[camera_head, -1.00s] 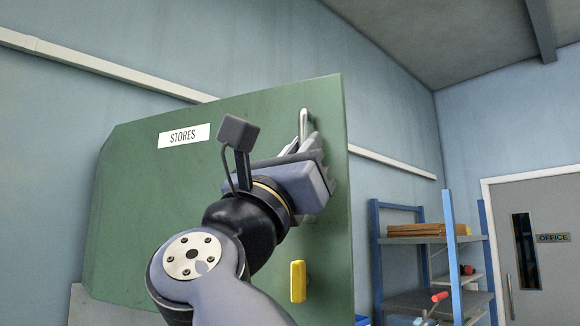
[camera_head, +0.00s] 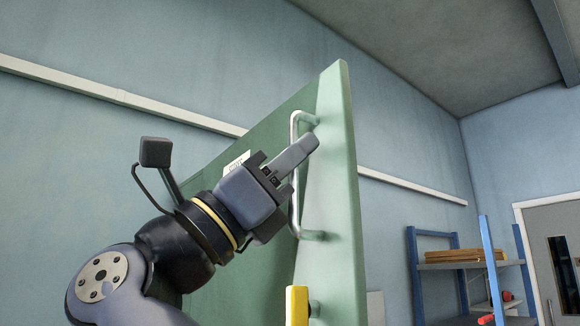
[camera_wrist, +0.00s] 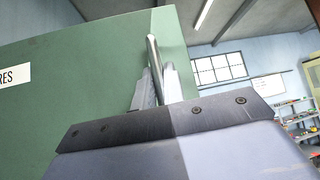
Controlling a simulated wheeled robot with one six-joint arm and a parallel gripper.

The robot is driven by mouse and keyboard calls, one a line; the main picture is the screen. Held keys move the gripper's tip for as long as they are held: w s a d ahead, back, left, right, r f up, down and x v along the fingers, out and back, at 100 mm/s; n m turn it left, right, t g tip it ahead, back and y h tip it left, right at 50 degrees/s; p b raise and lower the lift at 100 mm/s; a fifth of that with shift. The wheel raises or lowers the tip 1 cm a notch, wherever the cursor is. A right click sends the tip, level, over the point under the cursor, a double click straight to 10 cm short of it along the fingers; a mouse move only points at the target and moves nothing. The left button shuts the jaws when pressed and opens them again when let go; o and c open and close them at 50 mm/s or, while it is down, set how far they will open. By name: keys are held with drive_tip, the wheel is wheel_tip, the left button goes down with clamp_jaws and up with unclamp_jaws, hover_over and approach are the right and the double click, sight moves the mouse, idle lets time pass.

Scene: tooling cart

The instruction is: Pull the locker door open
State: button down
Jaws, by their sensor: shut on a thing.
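The green locker door (camera_head: 340,180) stands at a steep angle to my view, with its free right edge towards me. Its white label (camera_head: 237,160) is mostly hidden behind my gripper and reads STORES in part in the wrist view (camera_wrist: 14,76). A pale metal bar handle (camera_head: 294,215) stands upright near the free edge. My gripper (camera_head: 306,144) is shut on the handle's upper half; the wrist view shows the bar (camera_wrist: 152,55) between the two fingers. A yellow part (camera_head: 297,305) sits on the door below the handle. The locker's inside is not visible.
Blue-framed shelving (camera_head: 470,265) with boards stands at the right, before a grey door (camera_head: 565,260). A pale rail (camera_head: 120,97) runs along the blue wall. The wrist view shows a window (camera_wrist: 218,68) and grey shelves (camera_wrist: 295,118) at the right.

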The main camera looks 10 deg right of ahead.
drive_tip(key=shift+r, duration=0.1)
drive_tip(key=c, duration=1.5)
unclamp_jaws()
drive_tip(key=b+v, duration=0.4)
drive_tip(key=v, duration=0.7)
drive_tip(key=shift+d, duration=0.15)
